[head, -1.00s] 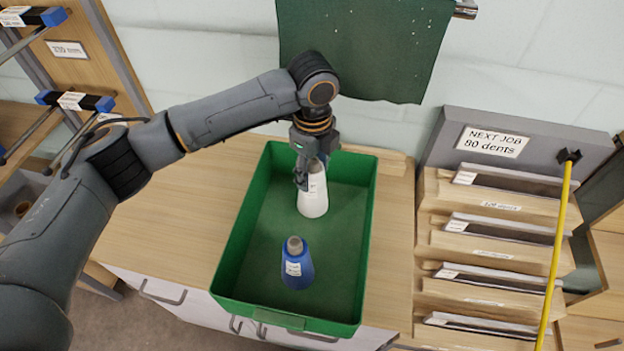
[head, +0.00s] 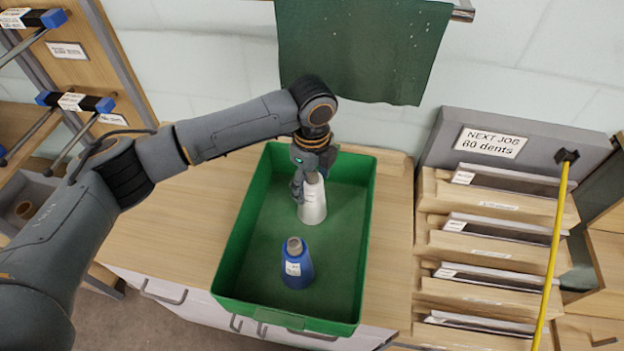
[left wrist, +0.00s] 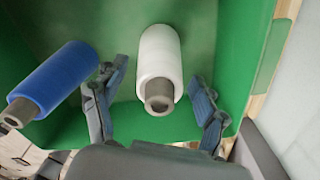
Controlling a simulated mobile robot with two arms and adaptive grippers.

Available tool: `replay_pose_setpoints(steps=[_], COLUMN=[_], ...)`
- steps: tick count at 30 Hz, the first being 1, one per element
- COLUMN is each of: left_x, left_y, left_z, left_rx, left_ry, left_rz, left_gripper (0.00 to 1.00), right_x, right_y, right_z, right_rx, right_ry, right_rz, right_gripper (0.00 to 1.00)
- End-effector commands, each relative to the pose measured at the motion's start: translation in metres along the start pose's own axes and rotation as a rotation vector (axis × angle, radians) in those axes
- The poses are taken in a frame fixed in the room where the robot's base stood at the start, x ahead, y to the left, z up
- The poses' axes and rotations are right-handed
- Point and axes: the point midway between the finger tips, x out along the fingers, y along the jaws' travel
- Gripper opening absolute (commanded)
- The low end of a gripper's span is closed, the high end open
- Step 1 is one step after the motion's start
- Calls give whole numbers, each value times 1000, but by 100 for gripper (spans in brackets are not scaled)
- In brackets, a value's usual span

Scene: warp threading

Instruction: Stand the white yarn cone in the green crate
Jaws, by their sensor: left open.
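The white yarn cone (head: 313,204) stands upright in the green crate (head: 242,218), toward its back. My left gripper (head: 306,186) is at the cone's top. In the left wrist view, the two fingers (left wrist: 157,105) are spread on either side of the white cone (left wrist: 160,58), with gaps between them and it. The cone's grey tip points toward the gripper. The blue cone (head: 297,268) stands in the front part of the crate, and it also shows in the left wrist view (left wrist: 55,78), left of the fingers. My right gripper is not in view.
The crate sits on a wooden worktop (head: 180,215). A rack of wooden slots with reeds (head: 492,260) stands to the right, with a yellow rod (head: 553,255) in front. A green cloth (head: 362,50) hangs behind. A rack with pegs (head: 70,100) is at the left.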

Motion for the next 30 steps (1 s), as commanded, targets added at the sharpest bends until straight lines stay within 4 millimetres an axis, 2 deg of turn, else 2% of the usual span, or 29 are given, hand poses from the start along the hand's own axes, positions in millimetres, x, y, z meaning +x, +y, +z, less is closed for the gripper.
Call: replay_pose_setpoints(steps=[5, 19, 24, 30], left_x=[-12, -104, -120, -123], left_y=[-1, -1, -1, 0], left_z=[0, 0, 0, 0], left_rx=[0, 0, -1, -1], left_ry=[1, 0, 0, 0], left_rz=[-3, -4, -1, 0], left_gripper=[72, 72, 72, 72], right_x=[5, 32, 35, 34], right_y=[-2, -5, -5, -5], right_z=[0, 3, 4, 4], right_rx=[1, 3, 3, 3], right_ry=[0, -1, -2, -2], right_rz=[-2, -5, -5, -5], right_gripper=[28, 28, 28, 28])
